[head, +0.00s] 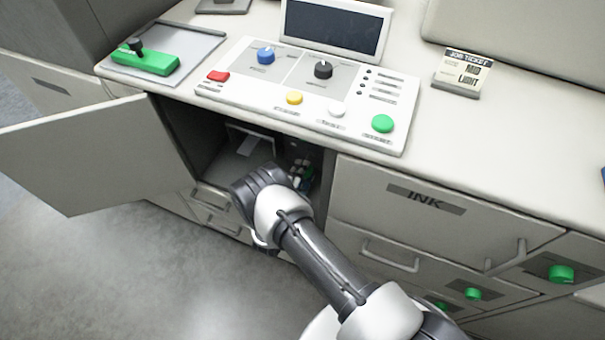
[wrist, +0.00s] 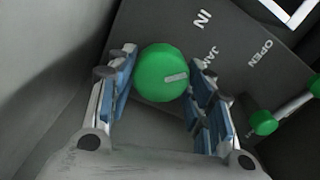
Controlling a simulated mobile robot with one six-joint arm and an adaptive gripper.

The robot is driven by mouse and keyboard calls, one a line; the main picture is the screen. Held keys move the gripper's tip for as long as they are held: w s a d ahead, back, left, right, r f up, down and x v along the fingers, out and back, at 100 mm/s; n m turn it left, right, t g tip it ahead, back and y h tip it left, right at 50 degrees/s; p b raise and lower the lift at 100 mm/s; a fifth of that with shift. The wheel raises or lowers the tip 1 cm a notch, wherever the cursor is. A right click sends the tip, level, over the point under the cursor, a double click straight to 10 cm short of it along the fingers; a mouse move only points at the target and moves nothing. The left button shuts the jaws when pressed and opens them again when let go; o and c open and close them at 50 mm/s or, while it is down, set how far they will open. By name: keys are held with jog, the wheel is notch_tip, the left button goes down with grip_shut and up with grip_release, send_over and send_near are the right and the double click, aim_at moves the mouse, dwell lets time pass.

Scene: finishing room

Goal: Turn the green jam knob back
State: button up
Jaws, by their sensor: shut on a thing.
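The green jam knob (wrist: 161,66) is round with a pale pointer mark, which lies toward its right side in the wrist view. It sits on a dark plate (wrist: 225,35) lettered IN, JA… and OPEN; part of the lettering is hidden. My gripper (wrist: 166,60) has its blue-padded fingers on both sides of the knob and is shut on it. In the head view my arm reaches into the open cabinet (head: 232,165) under the counter, and its wrist hides the fingers and most of the plate.
A second green-ended handle (wrist: 265,122) is close to my right finger. The cabinet door (head: 95,150) stands open to the left. The control panel (head: 350,110) is above, and the INK drawer (head: 440,215) and other green knobs (head: 473,294) are to the right.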

jog(key=shift+n, duration=1.6)
jog(key=o, duration=1.1)
jog(key=v, duration=1.2)
jog(key=shift+r, duration=0.1)
